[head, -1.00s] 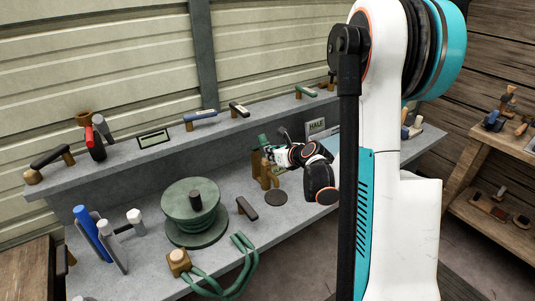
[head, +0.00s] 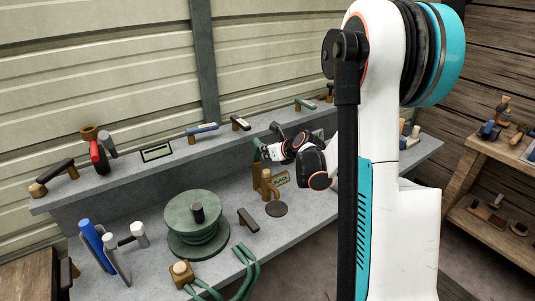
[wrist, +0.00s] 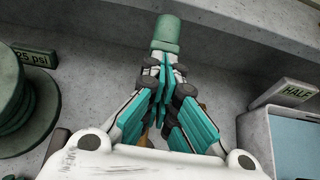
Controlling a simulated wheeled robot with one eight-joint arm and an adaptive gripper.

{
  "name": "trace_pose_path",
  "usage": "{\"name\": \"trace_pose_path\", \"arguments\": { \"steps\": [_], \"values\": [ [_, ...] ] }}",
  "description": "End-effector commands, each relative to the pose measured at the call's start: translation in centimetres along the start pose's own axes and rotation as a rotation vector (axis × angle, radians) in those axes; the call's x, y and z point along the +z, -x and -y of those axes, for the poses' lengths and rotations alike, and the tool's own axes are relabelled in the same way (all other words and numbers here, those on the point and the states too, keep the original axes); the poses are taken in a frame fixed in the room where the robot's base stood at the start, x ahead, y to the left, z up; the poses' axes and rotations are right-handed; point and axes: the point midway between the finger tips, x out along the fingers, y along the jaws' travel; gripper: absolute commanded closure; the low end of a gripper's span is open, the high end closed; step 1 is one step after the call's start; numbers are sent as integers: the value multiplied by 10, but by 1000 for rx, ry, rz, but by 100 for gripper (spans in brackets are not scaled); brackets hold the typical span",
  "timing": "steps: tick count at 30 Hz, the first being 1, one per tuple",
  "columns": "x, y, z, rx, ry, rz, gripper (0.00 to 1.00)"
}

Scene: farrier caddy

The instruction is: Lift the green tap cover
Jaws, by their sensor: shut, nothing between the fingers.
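The green tap cover (head: 257,144) is a small green cap on top of a brown post at the back of the grey bench. In the wrist view it is a green cylinder (wrist: 166,34) just beyond my fingertips. My gripper (head: 267,152) is beside the cover, to its right in the head view. In the wrist view, my gripper's teal fingers (wrist: 164,66) are shut together, with nothing visible between them. They overlap the cover's lower end in the picture; I cannot tell whether they touch it. The post's lower part is hidden in the wrist view.
A brass-coloured fitting (head: 266,184) and a small sign (head: 279,180) stand near the post. A green spool (head: 193,212) and a dark-handled piece (head: 248,219) are to the left. The raised ledge (head: 172,135) behind carries several tools.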

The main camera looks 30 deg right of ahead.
Motion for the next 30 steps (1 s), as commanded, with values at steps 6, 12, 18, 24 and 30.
{"name": "trace_pose_path", "arguments": {
  "steps": [6,12,18,24,30],
  "values": [
    [0,0,0,0,0,0,100],
    [0,0,0,0,0,0,100],
    [6,4,0,0,0,0,100],
    [13,8,0,0,0,0,100],
    [10,9,1,0,0,0,100]
  ]
}}
